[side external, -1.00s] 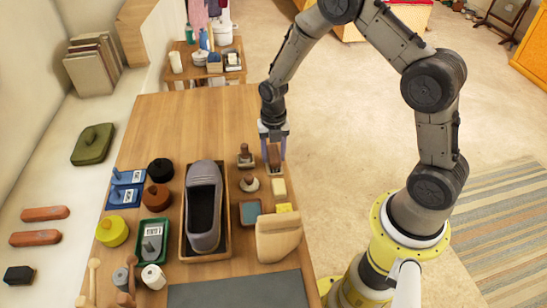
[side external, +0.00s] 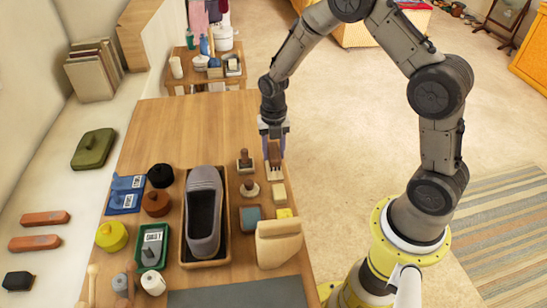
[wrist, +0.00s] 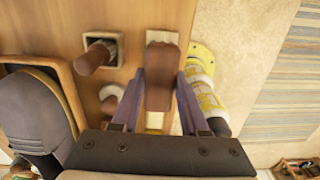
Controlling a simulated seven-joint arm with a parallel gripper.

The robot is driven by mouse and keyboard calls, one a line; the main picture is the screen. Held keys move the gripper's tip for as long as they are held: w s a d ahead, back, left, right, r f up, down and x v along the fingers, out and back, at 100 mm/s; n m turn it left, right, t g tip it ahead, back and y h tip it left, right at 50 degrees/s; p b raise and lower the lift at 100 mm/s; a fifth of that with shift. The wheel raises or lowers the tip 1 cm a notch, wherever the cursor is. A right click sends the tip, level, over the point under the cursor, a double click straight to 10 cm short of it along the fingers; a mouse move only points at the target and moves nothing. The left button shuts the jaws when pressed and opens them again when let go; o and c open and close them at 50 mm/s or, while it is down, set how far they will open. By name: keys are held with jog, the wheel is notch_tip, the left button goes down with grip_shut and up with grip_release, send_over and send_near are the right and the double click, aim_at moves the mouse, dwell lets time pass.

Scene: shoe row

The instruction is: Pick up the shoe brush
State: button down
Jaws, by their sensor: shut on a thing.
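The shoe brush (side external: 275,163) has a brown wooden handle and a pale lower part. It is near the right edge of the table, upright between the fingers of my gripper (side external: 274,147). In the wrist view, the brush (wrist: 162,60) lies between the two purple-grey fingers of my gripper (wrist: 160,84), which are shut on it. The fingers partly hide its sides. I cannot tell for sure whether its underside is clear of the table.
A brush with an upright brown handle (side external: 245,158) stands just left, and it shows in the wrist view (wrist: 97,54). A grey shoe (side external: 204,215) lies in a wooden tray (side external: 226,235). A beige block (side external: 278,244) stands nearer the camera. The table's far part (side external: 190,125) is clear.

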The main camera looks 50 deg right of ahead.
jog(key=s+a+r, duration=0.1)
jog(key=s+r, duration=0.9)
jog(key=s, duration=0.4)
jog(key=shift+a, duration=0.25)
jog(key=c, duration=1)
grip_release()
grip_shut()
